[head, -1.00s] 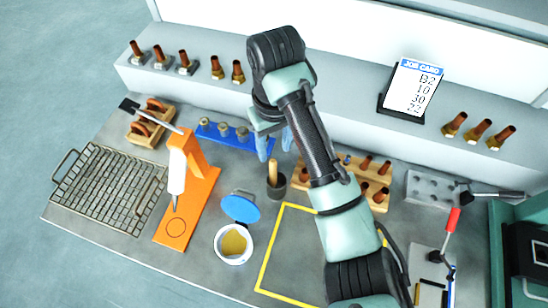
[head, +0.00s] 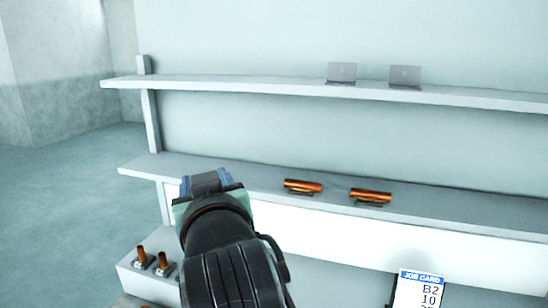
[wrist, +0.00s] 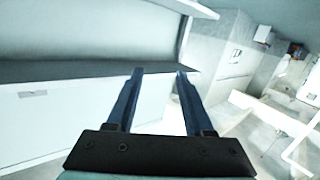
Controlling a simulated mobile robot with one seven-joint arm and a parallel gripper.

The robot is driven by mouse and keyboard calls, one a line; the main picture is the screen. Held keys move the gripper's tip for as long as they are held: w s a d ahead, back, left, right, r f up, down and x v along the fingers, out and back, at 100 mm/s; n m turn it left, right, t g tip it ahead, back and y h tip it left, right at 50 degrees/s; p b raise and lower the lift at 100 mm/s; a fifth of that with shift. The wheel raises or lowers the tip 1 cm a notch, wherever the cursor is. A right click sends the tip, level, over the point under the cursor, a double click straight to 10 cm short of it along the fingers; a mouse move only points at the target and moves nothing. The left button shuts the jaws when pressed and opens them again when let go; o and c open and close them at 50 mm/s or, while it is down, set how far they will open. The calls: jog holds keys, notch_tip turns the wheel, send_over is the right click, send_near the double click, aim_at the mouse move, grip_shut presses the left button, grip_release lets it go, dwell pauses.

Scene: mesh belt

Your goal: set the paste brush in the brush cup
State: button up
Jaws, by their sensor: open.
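My gripper (head: 207,181) is raised in front of the shelves at the lower middle left of the head view, pointing away from the camera. In the wrist view its two blue fingers (wrist: 160,73) stand apart with nothing between them. The paste brush and the brush cup are in neither current view. The part of the bench where a wooden-handled brush stood in a dark cup a second ago is out of frame.
A lower shelf (head: 440,218) holds two copper tubes (head: 302,187) on small stands. An upper shelf (head: 250,88) holds two grey items (head: 342,72). Copper-topped fittings (head: 141,256) stand on the ledge at lower left; a job card (head: 418,290) stands at lower right.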

jog(key=s+d+r+m+t+h, duration=0.2)
jog(key=s+d+r+t, duration=0.3)
jog(key=s+r, duration=0.3)
jog(key=s+d+r+m+t+h, duration=0.2)
jog(key=s+d+r+t, duration=0.3)
jog(key=s+r, duration=0.4)
notch_tip(320, 180, up, 4)
jog(key=shift+f+m+t+h, duration=0.1)
jog(key=shift+m+t+h, duration=0.3)
jog(key=shift+t+h, duration=0.4)
notch_tip(320, 180, down, 3)
jog(key=b, duration=0.2)
jog(key=shift+w+b, duration=0.15)
jog(key=shift+b, duration=0.25)
jog(key=shift+a, duration=0.1)
